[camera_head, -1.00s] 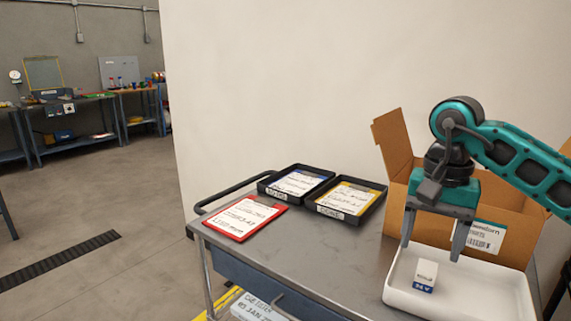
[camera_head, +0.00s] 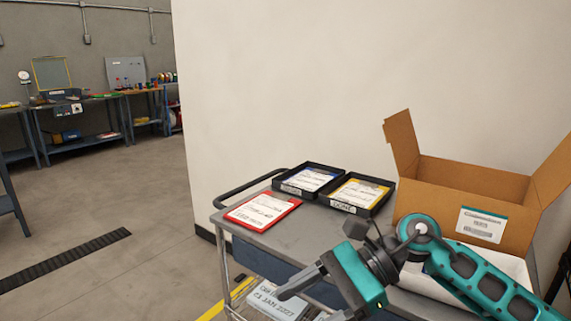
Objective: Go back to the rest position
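My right gripper (camera_head: 308,298) is at the bottom middle, in front of the cart (camera_head: 302,236), with its fingers pointing left. One finger shows clearly and the other is partly cut off by the bottom edge. They look spread apart, with nothing seen between them. My teal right arm crosses in front of the white tray (camera_head: 510,264). The small white and blue box that was in the tray is hidden now. My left gripper is not in view.
An open cardboard box (camera_head: 440,210) stands behind the tray. A black bin with a blue-edged card (camera_head: 310,180), a black bin with a yellow-edged card (camera_head: 358,192) and a red-edged sheet (camera_head: 262,211) lie on the cart.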

